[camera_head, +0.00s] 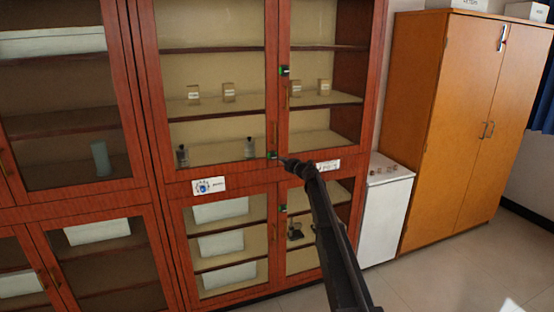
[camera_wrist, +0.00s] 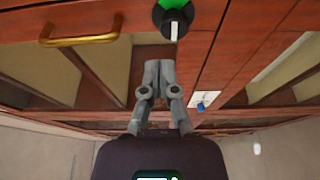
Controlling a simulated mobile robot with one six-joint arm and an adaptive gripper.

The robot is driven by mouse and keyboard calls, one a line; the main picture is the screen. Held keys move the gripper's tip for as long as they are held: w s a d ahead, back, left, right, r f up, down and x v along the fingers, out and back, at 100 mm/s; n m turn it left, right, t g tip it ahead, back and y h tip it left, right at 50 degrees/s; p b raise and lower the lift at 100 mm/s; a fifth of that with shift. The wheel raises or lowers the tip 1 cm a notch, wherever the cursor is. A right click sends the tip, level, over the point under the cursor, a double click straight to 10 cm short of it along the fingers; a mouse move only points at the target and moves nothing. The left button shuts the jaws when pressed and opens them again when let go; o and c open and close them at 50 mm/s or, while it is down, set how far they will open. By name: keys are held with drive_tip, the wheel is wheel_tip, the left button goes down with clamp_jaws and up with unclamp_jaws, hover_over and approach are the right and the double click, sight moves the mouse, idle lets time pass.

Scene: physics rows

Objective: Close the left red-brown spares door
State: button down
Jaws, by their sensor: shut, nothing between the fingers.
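A red-brown cabinet with glass doors fills the middle of the head view. Its upper left door (camera_head: 156,110) has a brass handle (camera_head: 274,135) and a green-marked latch (camera_head: 272,155) near its lower right corner. This door looks flush or nearly flush with the frame; I cannot tell if a small gap remains. Which door is called spares is not readable. My gripper (camera_head: 286,162) is in front of the cabinet near that corner. In the wrist view my gripper (camera_wrist: 160,66) is shut and empty, below the latch (camera_wrist: 173,18) and right of the brass handle (camera_wrist: 80,38). Contact with the wood is unclear.
Small boxes (camera_head: 229,92) and dark bottles (camera_head: 250,148) stand on shelves behind the glass. A label plate (camera_head: 208,186) is on the rail below. A low white cabinet (camera_head: 386,215) and an orange-brown cupboard (camera_head: 450,120) stand to the right.

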drive_tip(key=s+d, duration=0.3)
drive_tip(key=d, duration=0.4)
drive_tip(key=shift+s+d+f, duration=0.3)
drive_tip(key=shift+d, duration=0.05)
drive_tip(key=s+d+f+m+h, duration=0.2)
drive_tip(key=s+d+m+h, duration=0.25)
drive_tip(key=s+m, duration=0.3)
drive_tip(key=s+d+f+m+g+h, duration=0.1)
drive_tip(key=s+d+f+m+h, duration=0.1)
drive_tip(key=s+d+m+h, duration=0.35)
drive_tip(key=s+d+f+m+h, duration=0.25)
drive_tip(key=s+m+h, duration=0.4)
drive_tip(key=s, duration=0.35)
drive_tip(key=s+a+f+m+g+y, duration=0.1)
drive_tip(key=s+f+g, duration=0.3)
drive_tip(key=s, duration=0.8)
drive_tip(key=s+a+f+m+g+y, duration=0.2)
drive_tip(key=s+a+f+m+g, duration=0.1)
drive_tip(key=s, duration=1)
drive_tip(key=s+a+f+m+g+y, duration=0.2)
drive_tip(key=s+a+f+g, duration=0.2)
drive_tip(key=s, duration=0.9)
drive_tip(key=g, duration=0.2)
drive_tip(key=shift+s+f+g, duration=0.15)
drive_tip(key=shift+f+g, duration=0.15)
